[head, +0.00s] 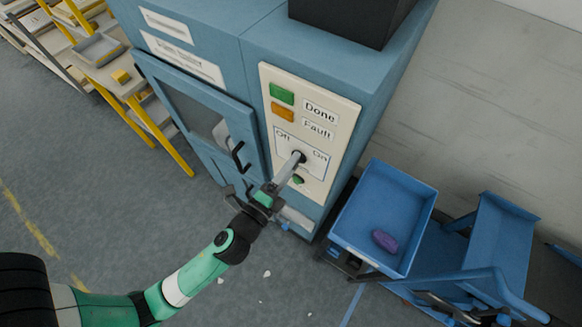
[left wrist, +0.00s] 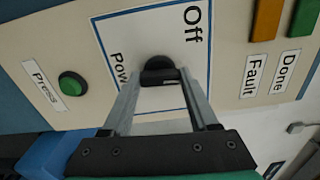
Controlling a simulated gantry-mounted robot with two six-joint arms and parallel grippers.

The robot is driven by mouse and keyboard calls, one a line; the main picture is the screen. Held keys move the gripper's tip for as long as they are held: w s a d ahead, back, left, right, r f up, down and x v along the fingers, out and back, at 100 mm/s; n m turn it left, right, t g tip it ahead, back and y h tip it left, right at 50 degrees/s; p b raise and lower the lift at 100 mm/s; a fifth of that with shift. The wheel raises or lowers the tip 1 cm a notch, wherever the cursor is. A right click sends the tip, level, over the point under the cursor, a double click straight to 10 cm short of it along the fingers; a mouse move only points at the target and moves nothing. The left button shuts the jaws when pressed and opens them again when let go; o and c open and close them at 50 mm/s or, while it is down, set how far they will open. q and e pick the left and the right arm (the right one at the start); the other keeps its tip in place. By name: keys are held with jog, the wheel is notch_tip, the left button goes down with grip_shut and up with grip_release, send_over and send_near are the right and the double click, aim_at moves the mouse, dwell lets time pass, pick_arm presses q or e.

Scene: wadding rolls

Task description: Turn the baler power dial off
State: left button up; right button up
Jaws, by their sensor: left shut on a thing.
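The black power dial (head: 299,156) sits on the cream control panel (head: 325,103) of the blue baler (head: 275,45), between the labels "Off" and "On". My left gripper (head: 296,161) reaches up to the panel and is shut on the dial. In the left wrist view the two grey fingers of the left gripper (left wrist: 160,82) hold the dark dial (left wrist: 158,64) from both sides, below the "Off" label (left wrist: 193,25). The fingers cover part of the dial, and I cannot tell exactly which way it points. My right gripper is not in view.
A green Done lamp (head: 282,93) and an orange Fault lamp (head: 283,112) are above the dial; a green Press button (left wrist: 72,85) is nearby. A blue cart tray (head: 418,216) holding a purple roll (head: 384,241) stands right. A yellow-framed rack (head: 165,140) stands left.

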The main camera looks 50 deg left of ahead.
pick_arm(q)
jog(key=shift+n+b, duration=2.1)
jog(key=shift+n, duration=2.8)
jog(key=o, duration=1.4)
jog(key=shift+s, duration=0.1)
jog(key=b+v, duration=0.2)
jog(key=v, duration=0.9)
jog(key=shift+s+d+r, duration=0.1)
jog(key=shift+s, duration=0.1)
